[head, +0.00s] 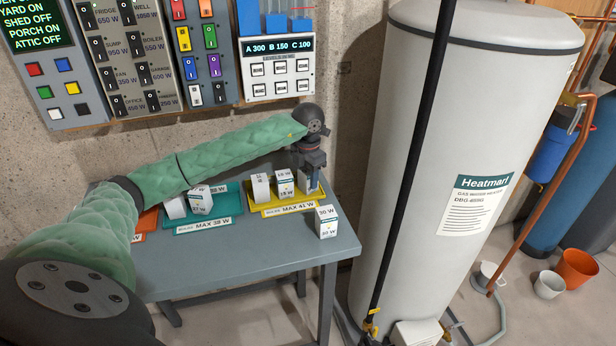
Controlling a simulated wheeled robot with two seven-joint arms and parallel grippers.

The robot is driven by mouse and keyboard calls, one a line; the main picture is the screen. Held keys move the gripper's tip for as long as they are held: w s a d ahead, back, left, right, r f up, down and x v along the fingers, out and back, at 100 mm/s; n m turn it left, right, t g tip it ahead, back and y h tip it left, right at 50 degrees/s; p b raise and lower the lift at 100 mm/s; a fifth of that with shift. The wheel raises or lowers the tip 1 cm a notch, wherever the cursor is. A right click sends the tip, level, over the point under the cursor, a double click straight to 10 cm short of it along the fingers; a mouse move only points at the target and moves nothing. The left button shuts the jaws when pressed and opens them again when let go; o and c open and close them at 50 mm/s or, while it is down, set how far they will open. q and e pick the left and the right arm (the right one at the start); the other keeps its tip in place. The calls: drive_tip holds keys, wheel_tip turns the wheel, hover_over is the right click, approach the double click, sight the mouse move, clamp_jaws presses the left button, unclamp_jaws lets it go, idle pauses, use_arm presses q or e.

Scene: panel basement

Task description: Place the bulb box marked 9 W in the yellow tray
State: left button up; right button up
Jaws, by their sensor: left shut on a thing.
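The yellow tray (254,207) stands at the back right of the grey table, with a front label reading MAX 41 W. A white box (261,188) and a white-and-teal bulb box (285,186), whose marking seems to be 18 W, stand in it. My left gripper (309,178) points down at the tray's right end, shut on a white bulb box (304,184). The gripper partly hides this box and its marking cannot be read. I cannot tell whether it touches the tray floor. My right gripper is out of view.
A bulb box marked 30 W (327,222) stands on the table (250,252) near its right edge. A teal tray (190,230) labelled MAX 38 W holds boxes; an orange tray (148,222) is partly behind my arm. A water heater (450,150) stands close right.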

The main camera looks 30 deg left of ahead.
use_arm(q)
drive_tip(key=shift+f, duration=0.1)
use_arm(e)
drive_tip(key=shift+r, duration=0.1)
use_arm(q)
drive_tip(key=o, duration=0.5)
drive_tip(key=shift+o, duration=0.9)
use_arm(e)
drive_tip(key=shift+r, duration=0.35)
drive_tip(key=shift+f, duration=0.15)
